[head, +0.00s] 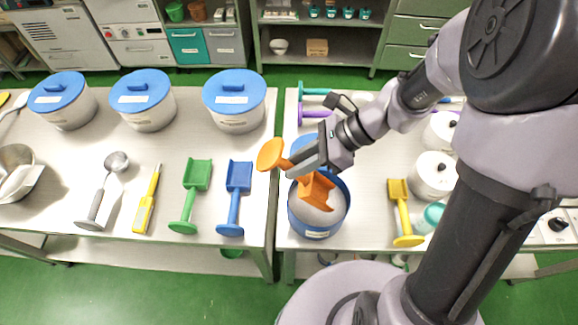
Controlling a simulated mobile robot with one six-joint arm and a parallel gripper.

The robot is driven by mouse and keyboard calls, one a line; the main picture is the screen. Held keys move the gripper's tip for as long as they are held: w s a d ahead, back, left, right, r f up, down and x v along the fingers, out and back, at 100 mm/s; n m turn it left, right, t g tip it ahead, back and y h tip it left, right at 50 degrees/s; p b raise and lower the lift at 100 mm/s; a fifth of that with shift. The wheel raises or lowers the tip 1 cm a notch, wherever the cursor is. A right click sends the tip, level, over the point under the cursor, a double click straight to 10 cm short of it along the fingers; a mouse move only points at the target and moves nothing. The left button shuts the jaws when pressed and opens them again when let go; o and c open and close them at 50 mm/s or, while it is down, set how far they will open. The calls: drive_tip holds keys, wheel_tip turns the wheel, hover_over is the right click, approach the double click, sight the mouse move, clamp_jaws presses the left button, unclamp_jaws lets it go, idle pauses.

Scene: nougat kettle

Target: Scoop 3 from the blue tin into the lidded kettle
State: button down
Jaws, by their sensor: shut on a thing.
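The blue tin (316,231) stands open near the front of the right table and holds a pale, powdery-looking fill (306,212). My gripper (301,160) is above the tin's back edge, shut on the handle of an orange scoop (316,191). The scoop's head hangs over or in the tin's mouth; I cannot tell whether it touches the fill or carries any. White lidded pots stand to the right, one in front (431,178) and one behind (438,131), partly hidden by my arm. I cannot tell which of them is the kettle.
A yellow scoop (402,214) and a teal item (433,216) lie right of the tin. On the left table lie a blue scoop (236,195), a green scoop (191,195), a yellow tool (147,203) and a metal ladle (105,188). Blue-lidded white tubs (235,115) stand behind them.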

sight(262, 153)
drive_tip(key=f+b, duration=0.1)
drive_tip(key=f, duration=0.1)
drive_tip(key=d+f+b, duration=0.1)
drive_tip(key=f+b, duration=0.1)
drive_tip(key=shift+f, duration=0.4)
drive_tip(key=shift+s+a+f, duration=0.1)
drive_tip(key=shift+f, duration=0.1)
drive_tip(key=a+f+h+p, duration=0.3)
drive_tip(key=f+h+p, duration=0.1)
drive_tip(key=h+p, duration=0.25)
drive_tip(key=a+r+h+p, duration=0.1)
drive_tip(key=r+p, duration=0.2)
drive_tip(key=p, duration=0.4)
drive_tip(key=w+a+r+h+p, duration=0.1)
drive_tip(key=a+r+p, duration=0.1)
drive_tip(key=p, duration=0.6)
drive_tip(key=a+r+g+h+p, duration=0.1)
drive_tip(key=a+r+p, duration=0.1)
drive_tip(key=r+p, duration=0.2)
drive_tip(key=shift+w+r+m+p, duration=0.15)
drive_tip(key=shift+m+p, duration=0.25)
drive_tip(key=shift+p, duration=1.25)
